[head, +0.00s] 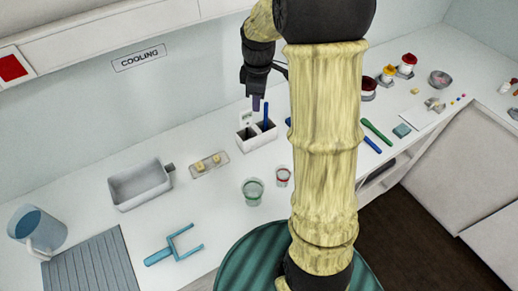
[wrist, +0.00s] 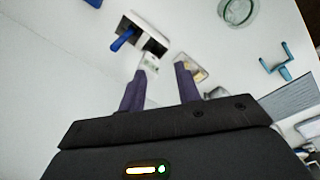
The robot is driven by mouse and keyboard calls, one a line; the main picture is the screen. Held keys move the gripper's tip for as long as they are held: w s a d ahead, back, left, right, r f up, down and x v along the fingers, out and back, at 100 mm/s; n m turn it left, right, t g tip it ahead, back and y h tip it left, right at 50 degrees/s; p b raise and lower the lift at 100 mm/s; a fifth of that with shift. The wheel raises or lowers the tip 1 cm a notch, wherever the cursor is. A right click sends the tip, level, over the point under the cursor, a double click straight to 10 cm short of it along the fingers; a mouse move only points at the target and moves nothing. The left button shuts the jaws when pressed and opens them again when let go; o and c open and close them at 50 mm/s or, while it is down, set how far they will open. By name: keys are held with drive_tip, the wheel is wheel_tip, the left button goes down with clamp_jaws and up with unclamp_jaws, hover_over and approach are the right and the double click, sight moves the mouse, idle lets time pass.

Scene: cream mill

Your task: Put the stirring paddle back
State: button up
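A white two-compartment holder (head: 247,145) stands on the counter near the back wall. A dark blue handle (head: 266,113), probably the stirring paddle's, rises from its right compartment; its lower end is hidden inside. The holder (wrist: 150,24) and blue handle (wrist: 122,39) also show in the wrist view. My gripper (head: 257,103) is above the holder, to the left of the handle in the head view. In the wrist view my gripper (wrist: 160,69) has its two purple fingers apart with nothing held between them. A small white label card (head: 246,118) stands by the holder.
A light blue forked tool (head: 174,246), a green-rimmed cup (head: 252,191), a grey pan (head: 140,186) and a small tray (head: 209,165) are on the left counter. A green tool (head: 377,131) lies right of my arm. My arm hides the middle.

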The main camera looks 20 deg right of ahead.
drive_tip(key=s+a+f+m, duration=0.1)
drive_tip(key=s+a+m, duration=0.2)
drive_tip(key=s+m, duration=0.3)
drive_tip(key=s+a+f+m+t, duration=0.1)
drive_tip(key=s+a+f+m, duration=0.1)
drive_tip(key=s+m, duration=0.4)
drive_tip(key=s, duration=0.4)
drive_tip(key=shift+s+a+t, duration=0.2)
drive_tip(key=shift+a+t, duration=0.1)
drive_tip(key=shift+a, duration=0.1)
